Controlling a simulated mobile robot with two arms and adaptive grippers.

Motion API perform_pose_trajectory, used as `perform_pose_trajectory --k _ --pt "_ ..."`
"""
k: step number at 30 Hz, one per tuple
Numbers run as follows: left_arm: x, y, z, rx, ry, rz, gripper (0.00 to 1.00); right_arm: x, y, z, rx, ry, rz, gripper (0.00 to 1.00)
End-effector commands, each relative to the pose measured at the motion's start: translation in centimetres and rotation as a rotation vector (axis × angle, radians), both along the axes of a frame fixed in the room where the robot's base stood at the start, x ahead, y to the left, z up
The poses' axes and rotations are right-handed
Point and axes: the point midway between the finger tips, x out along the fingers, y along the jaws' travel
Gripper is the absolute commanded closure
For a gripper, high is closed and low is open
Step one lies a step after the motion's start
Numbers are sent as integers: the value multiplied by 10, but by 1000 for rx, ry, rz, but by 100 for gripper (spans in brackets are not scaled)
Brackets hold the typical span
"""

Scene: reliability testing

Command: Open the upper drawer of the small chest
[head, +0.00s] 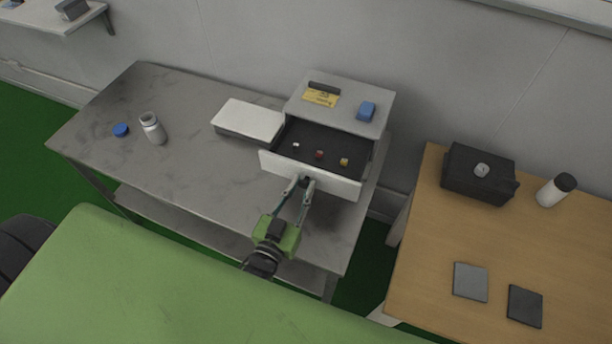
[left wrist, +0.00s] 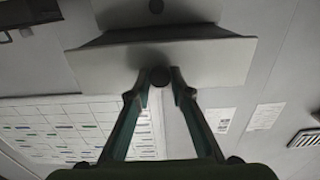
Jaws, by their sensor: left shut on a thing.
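The small chest (head: 345,118) is a white-grey box on the grey table. Its upper drawer (head: 310,174) stands pulled out towards me, with a dark inside holding a few small items, white, red and yellow. My left gripper (head: 304,183) is at the drawer front, shut on the dark round knob. The left wrist view shows the knob (left wrist: 159,77) between the two fingertips, with the pale drawer front behind it. My right gripper is in neither view.
A wooden table (head: 430,250) with a black case (head: 478,174) stands at right.

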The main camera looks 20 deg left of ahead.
Motion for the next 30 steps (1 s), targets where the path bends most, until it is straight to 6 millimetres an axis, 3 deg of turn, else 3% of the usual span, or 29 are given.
perform_pose_trajectory --k 7,8,9,22,30 --pt "0 0 -2 0 4 -1 100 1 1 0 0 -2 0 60" --pt "0 0 -2 0 4 0 72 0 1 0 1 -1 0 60" --pt "0 0 -2 0 4 0 64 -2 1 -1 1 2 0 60" --pt "-6 0 -2 0 4 0 64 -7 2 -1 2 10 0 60" --pt "-54 2 -3 0 7 -1 64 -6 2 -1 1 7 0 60"
